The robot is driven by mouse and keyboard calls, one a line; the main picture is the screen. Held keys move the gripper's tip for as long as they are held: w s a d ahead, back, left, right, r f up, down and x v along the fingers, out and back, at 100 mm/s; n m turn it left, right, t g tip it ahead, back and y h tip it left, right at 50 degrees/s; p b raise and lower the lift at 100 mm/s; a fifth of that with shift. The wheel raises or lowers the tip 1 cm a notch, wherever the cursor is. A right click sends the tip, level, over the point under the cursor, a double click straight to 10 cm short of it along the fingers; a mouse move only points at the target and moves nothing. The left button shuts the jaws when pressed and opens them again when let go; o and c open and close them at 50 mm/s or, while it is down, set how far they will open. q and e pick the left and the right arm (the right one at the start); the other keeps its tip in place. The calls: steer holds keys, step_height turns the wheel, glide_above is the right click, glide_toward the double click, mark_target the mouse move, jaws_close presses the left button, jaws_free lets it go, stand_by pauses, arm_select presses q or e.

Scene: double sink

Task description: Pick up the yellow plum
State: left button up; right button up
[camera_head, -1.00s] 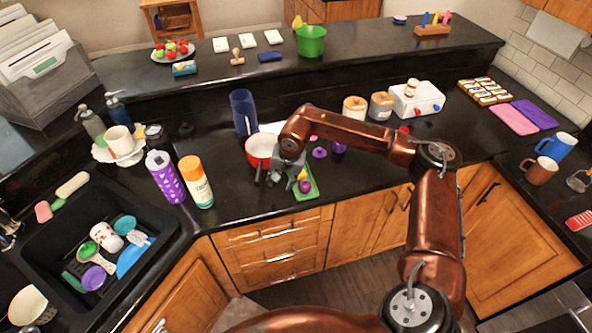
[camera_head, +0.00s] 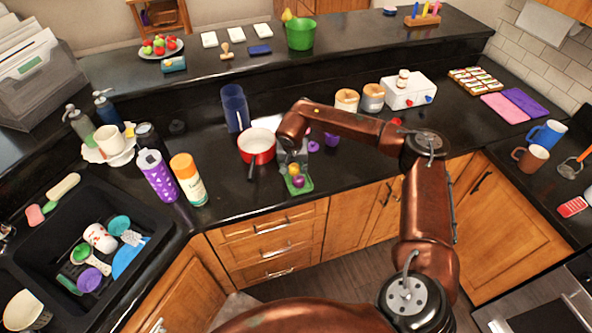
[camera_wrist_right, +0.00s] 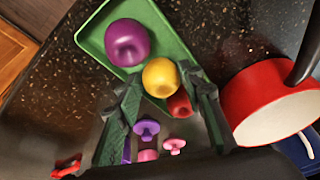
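A small red thing (camera_wrist_right: 180,103) shows next to the plum between the fingers. My left gripper is out of view.
A red pot (camera_head: 257,143) stands close beside the gripper, its dark handle toward the counter's front edge. Purple and pink pieces (camera_wrist_right: 147,129) lie behind the tray. A purple bottle (camera_head: 157,176) and an orange-capped bottle (camera_head: 188,180) stand left. Free counter lies right of the tray.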

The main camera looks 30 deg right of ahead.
steer(key=c, duration=0.8)
steer(key=shift+r, duration=0.15)
